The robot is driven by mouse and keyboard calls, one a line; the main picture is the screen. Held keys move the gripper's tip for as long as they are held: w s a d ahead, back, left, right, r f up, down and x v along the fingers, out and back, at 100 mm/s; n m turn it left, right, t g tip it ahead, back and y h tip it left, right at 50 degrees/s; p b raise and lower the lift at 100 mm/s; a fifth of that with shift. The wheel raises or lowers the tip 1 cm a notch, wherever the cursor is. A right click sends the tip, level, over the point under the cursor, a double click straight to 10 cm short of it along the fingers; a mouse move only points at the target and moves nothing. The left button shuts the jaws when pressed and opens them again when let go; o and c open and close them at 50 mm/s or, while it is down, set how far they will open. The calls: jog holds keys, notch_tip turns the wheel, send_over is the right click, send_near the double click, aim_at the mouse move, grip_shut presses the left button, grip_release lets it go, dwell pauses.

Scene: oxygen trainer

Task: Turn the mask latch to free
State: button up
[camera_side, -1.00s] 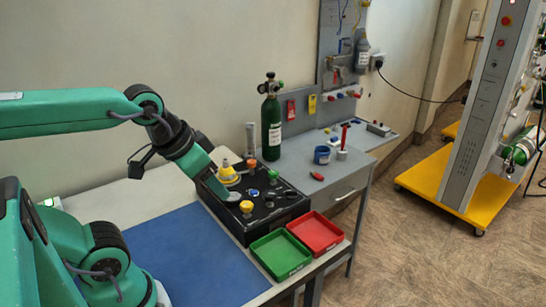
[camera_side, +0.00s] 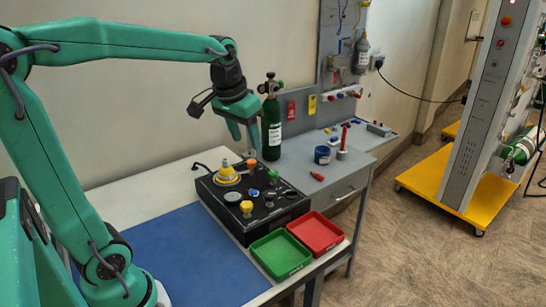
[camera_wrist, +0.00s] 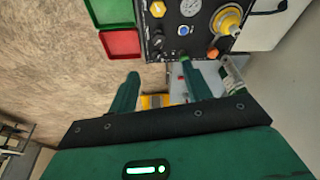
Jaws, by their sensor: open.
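The black trainer box (camera_side: 262,226) stands on the bench. On its top are a yellow dome (camera_side: 227,174) on a pale ring, an orange knob (camera_side: 252,164), a yellow knob (camera_side: 246,206) and small dark fittings. I cannot tell which fitting is the mask latch. My gripper (camera_side: 244,140) is open and empty, raised above the far side of the box, fingers downward. In the wrist view, my open fingers (camera_wrist: 158,78) point at the bench edge and floor. The box (camera_wrist: 168,42) is at the top there, with the yellow knob (camera_wrist: 158,9) and orange knob (camera_wrist: 212,53).
A green tray (camera_side: 281,255) and a red tray (camera_side: 316,233) sit in front of the box. A green cylinder (camera_side: 271,127) stands behind, close to my gripper in the picture. The blue mat (camera_side: 190,255) is clear.

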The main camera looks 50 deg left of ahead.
jog(key=w+a+f+n+g, duration=0.2)
jog(key=w+a+f, duration=0.2)
jog(key=w+a, duration=0.4)
jog(key=n+g, duration=0.1)
send_over(251, 161)
jog(key=shift+h, duration=0.3)
notch_tip(251, 161, down, 6)
jog(key=shift+w+f, duration=0.1)
jog(key=shift+f, duration=0.15)
jog(key=shift+f, duration=3.9)
jog(key=c, duration=1)
